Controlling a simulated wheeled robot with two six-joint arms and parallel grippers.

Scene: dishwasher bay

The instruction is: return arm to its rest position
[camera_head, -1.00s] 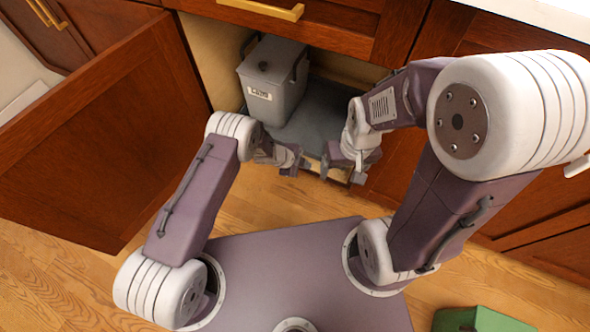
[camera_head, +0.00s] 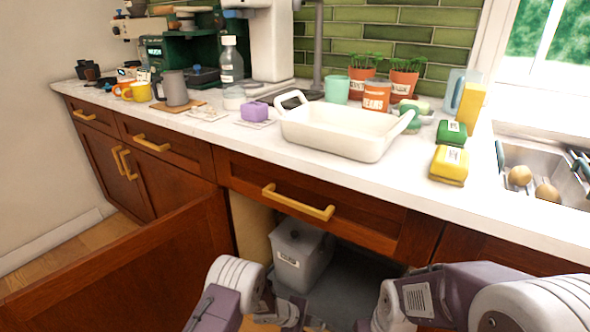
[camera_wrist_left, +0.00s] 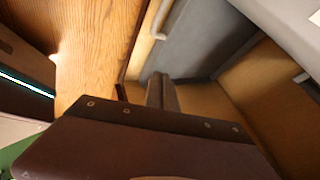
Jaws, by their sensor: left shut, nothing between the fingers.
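My left arm comes in at the bottom of the head view. Its gripper (camera_head: 292,314) is low in front of the open cabinet, partly cut off by the frame's lower edge. In the left wrist view the fingers (camera_wrist_left: 162,92) are together with nothing between them, pointing toward the cabinet floor. My right arm (camera_head: 430,298) comes in from the lower right. Its fingers are too cut off at the lower edge to judge. A grey lidded bin (camera_head: 302,262) with a white label stands inside the cabinet, apart from both arms.
An open cabinet door (camera_head: 130,268) stands left of my left arm. The drawer front (camera_head: 330,200) with a brass handle is above the bin. The white counter (camera_head: 405,190) carries a white baking dish (camera_head: 335,135), mugs, plants and sponges. A sink (camera_head: 545,165) is at the right.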

